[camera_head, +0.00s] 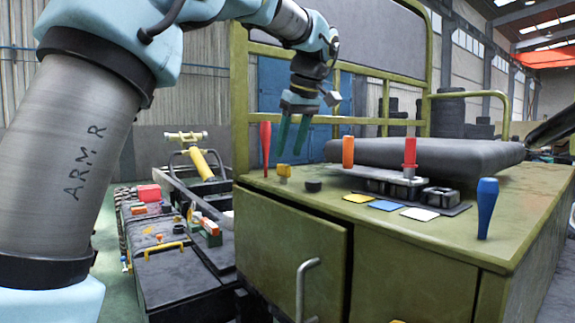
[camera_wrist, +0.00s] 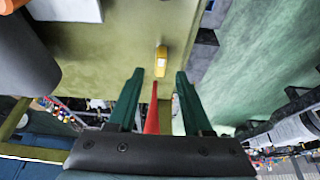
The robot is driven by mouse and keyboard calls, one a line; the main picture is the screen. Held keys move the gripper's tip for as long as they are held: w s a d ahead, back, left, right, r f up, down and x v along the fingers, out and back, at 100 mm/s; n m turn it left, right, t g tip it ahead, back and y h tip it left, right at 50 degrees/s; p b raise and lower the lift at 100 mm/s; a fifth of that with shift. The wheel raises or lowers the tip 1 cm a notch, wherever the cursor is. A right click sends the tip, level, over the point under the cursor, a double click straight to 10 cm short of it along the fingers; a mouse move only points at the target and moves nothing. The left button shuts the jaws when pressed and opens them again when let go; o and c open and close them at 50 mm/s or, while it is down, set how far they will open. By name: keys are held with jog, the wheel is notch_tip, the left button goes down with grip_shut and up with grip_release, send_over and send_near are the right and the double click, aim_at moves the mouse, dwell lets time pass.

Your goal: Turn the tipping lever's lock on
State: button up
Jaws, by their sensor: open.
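A red lever (camera_head: 265,145) stands upright at the near left corner of the olive cabinet top. A small yellow piece (camera_head: 284,172) stands beside it, to the right. No label shows which lever is the tipping lever or which piece is its lock. My gripper (camera_head: 291,152) is open and empty, pointing down above the yellow piece. In the wrist view the red lever (camera_wrist: 152,115) appears between the fingers (camera_wrist: 158,76), with no clear contact. The yellow piece (camera_wrist: 161,60) shows just beyond the fingertips.
A dark seat cushion (camera_head: 430,153) and an olive rail frame (camera_head: 240,100) stand behind.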

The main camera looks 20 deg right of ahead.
aim_at(284, 165)
jog(key=shift+x, duration=2.3)
jog(key=shift+a, duration=0.1)
grip_shut()
